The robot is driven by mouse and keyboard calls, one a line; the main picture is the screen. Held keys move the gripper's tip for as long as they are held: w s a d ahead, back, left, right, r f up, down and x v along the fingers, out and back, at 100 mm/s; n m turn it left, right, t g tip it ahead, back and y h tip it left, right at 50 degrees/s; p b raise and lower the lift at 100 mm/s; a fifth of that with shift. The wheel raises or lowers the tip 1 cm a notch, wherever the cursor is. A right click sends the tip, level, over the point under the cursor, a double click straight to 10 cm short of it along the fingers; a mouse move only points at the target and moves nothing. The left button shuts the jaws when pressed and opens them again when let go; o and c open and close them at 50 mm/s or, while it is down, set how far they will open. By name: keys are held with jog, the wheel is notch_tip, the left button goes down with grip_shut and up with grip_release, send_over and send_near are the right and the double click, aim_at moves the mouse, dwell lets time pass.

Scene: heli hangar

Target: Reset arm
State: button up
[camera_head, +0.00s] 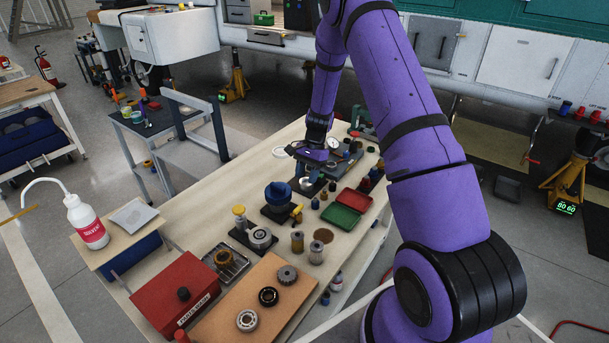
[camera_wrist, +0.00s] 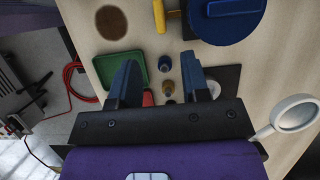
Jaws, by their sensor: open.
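My purple arm reaches over the wooden workbench (camera_head: 205,255) in the head view. My gripper (camera_head: 308,166) is over the far part of the bench, small and partly hidden by its own wrist. In the wrist view my gripper (camera_wrist: 160,70) has its two blue-grey fingers spread apart, with nothing held between them. Small bottles (camera_wrist: 166,63) show between and below the fingers on the bench. A green tray (camera_wrist: 107,72) lies beside the left finger.
A green-and-red open case (camera_head: 341,217), a blue round-topped device (camera_head: 278,194), metal parts and a red parts washer (camera_head: 173,295) crowd the bench. A white-rimmed magnifier (camera_wrist: 295,113) is right of my gripper. A white bottle (camera_head: 86,222) stands on a side table at left.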

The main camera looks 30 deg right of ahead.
jog(key=s+a+r+n+t+h, duration=0.1)
jog(key=s+a+r+n, duration=0.15)
jog(key=r, duration=0.75)
jog(key=s+a+r+n+t, duration=0.1)
jog(key=s+a+r+n, duration=0.2)
jog(key=r, duration=0.6)
jog(key=s+a+r+n+t+h, duration=0.1)
jog(key=s+a+r, duration=0.3)
jog(key=r, duration=0.6)
jog(key=s+a+r+n+t+h, duration=0.1)
jog(key=s+r, duration=0.4)
jog(key=s, duration=0.7)
jog(key=s+a+r+n+t+h, duration=0.1)
jog(key=s+r+n+t, duration=0.2)
jog(key=s, duration=0.9)
notch_tip(320, 180, up, 3)
jog(key=n, duration=0.3)
jog(key=shift+s+a+f, duration=0.15)
jog(key=shift+s+a, duration=0.05)
jog(key=shift+a, duration=0.1)
